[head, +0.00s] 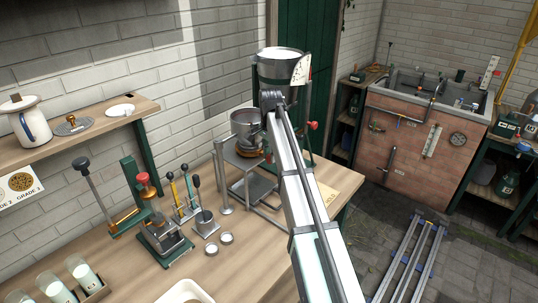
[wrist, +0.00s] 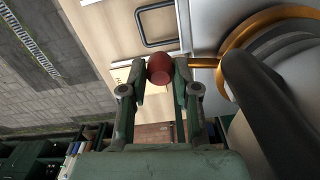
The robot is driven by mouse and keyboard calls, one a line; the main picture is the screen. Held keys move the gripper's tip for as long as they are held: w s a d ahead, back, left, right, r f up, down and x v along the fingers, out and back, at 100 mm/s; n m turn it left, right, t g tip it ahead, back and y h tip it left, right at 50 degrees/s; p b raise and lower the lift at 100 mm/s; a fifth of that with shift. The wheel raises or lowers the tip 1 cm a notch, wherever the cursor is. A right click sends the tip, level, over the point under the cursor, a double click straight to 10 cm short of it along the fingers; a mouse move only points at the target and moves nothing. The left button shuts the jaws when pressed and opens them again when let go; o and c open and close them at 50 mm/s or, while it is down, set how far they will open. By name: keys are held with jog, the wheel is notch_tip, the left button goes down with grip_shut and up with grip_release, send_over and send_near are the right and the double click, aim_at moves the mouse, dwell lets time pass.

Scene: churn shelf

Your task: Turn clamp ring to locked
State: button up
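A brass-coloured clamp ring (wrist: 262,28) curves around grey round metalwork at the right of the wrist view. A short brass handle (wrist: 205,62) sticks out from it to the left and ends in a red ball knob (wrist: 160,69). My gripper (wrist: 161,72) has one finger on each side of the knob, with no clear gap, and looks shut on it. A dark lever-like part crosses in front of the ring and hides some of it. In the head view, my arm hides the gripper and most of the ring, beside a metal vessel (head: 247,123).
The bench (head: 250,275) holds a green press (head: 162,225), levers and small cups at left. A brick sink (head: 400,140) stands back right. The paved floor is partly open.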

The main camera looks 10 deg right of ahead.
jog(key=shift+o, duration=1.2)
jog(key=shift+r, duration=0.1)
notch_tip(320, 180, up, 12)
